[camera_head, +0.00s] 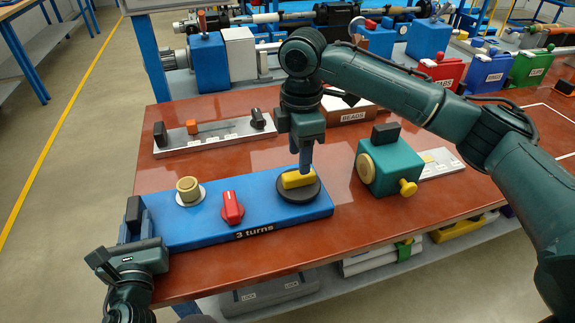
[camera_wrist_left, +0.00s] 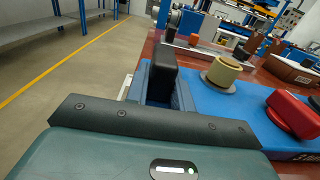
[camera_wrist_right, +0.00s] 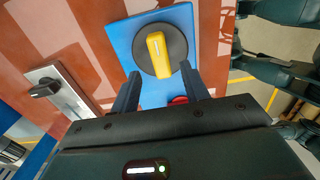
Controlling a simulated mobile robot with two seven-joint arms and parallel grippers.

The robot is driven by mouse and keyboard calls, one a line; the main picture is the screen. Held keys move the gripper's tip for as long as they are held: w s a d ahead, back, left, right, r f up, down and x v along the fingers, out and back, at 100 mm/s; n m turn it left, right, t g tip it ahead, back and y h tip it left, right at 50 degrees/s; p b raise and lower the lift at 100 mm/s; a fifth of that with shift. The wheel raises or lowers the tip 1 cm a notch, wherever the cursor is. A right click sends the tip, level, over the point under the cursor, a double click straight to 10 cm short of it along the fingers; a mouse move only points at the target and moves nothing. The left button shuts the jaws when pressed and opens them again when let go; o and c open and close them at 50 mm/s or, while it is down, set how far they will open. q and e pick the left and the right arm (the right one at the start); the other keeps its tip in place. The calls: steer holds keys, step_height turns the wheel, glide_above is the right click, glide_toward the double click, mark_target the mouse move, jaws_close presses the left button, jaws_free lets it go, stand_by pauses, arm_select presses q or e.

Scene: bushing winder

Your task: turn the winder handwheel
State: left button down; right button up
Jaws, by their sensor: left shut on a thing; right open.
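A blue winder base (camera_head: 180,235) marked "3 turns" lies along the table's front edge. On its right end sits a black round handwheel (camera_head: 297,195) with a yellow bar across it (camera_head: 298,179); the bar also shows in the right wrist view (camera_wrist_right: 158,55). My right gripper (camera_head: 304,166) is open and points down over the wheel, its fingertips on either side of the yellow bar in the right wrist view (camera_wrist_right: 160,72). Contact cannot be told. My left gripper (camera_head: 138,225) is shut on a black upright block (camera_wrist_left: 162,72) at the base's left end.
A red knob (camera_head: 231,207) and a tan round knob (camera_head: 188,190) stand on the same base. A teal box (camera_head: 392,165) with a tan wheel and yellow knob stands to the right. Behind are a grey panel (camera_head: 216,136) and a brown "BEADS" box (camera_head: 348,111).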

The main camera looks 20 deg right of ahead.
mark_target(298, 174)
step_height(298, 174, up, 7)
stand_by(0.3)
arm_select(q)
steer(key=c, duration=1.1)
jaws_free()
steer(key=shift+s, duration=0.1)
